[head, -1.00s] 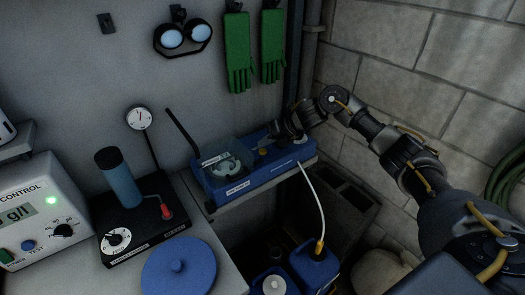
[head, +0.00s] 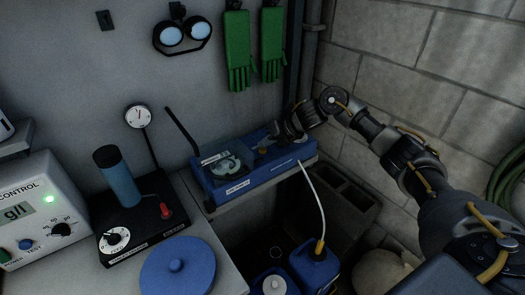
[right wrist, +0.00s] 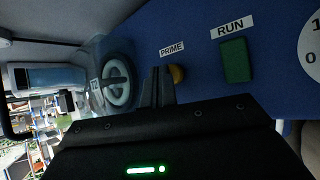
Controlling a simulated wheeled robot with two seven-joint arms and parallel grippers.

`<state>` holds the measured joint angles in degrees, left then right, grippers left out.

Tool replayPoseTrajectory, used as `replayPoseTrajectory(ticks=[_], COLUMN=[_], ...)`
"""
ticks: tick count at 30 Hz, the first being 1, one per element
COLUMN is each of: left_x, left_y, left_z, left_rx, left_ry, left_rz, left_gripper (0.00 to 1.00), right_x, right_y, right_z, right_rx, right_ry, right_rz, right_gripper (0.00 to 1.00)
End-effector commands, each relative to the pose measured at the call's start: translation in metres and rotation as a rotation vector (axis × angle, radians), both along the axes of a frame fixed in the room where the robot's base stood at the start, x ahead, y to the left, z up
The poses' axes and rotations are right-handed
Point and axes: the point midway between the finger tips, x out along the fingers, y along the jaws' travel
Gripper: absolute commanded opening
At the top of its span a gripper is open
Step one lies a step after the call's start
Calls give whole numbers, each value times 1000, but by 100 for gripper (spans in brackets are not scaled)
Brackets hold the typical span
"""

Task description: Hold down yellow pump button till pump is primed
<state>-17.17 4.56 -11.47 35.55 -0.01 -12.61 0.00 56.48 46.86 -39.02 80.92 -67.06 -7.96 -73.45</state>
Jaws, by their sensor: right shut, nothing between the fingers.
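The blue dosing pump (head: 262,174) sits on a wall shelf in the middle of the head view. In the right wrist view its blue panel (right wrist: 205,78) carries the yellow button (right wrist: 178,74), next to a PRIME label. My right gripper (right wrist: 158,86) is shut and empty. Its fingertips are at the yellow button, overlapping its left edge in the picture; I cannot tell whether they press it. In the head view my right gripper (head: 278,140) reaches over the pump's right part from the right. My left gripper is out of view.
A green RUN button (right wrist: 235,62) lies close to the yellow one. The round pump head (right wrist: 119,80) is on the other side. A white tube runs from the pump to a blue canister (head: 314,268) below. A block wall (head: 400,60) stands close on the right.

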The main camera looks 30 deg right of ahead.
Motion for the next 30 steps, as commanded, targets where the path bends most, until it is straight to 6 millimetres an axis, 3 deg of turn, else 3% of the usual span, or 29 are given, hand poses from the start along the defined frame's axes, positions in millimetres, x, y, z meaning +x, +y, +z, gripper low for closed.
replayPoseTrajectory(ticks=[30], left_x=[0], left_y=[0], left_z=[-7], left_rx=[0], left_ry=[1], left_rz=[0], left_gripper=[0], right_x=[0], right_y=[0], right_z=[-9], right_rx=[0], right_ry=[0], right_rz=[0], right_gripper=[0])
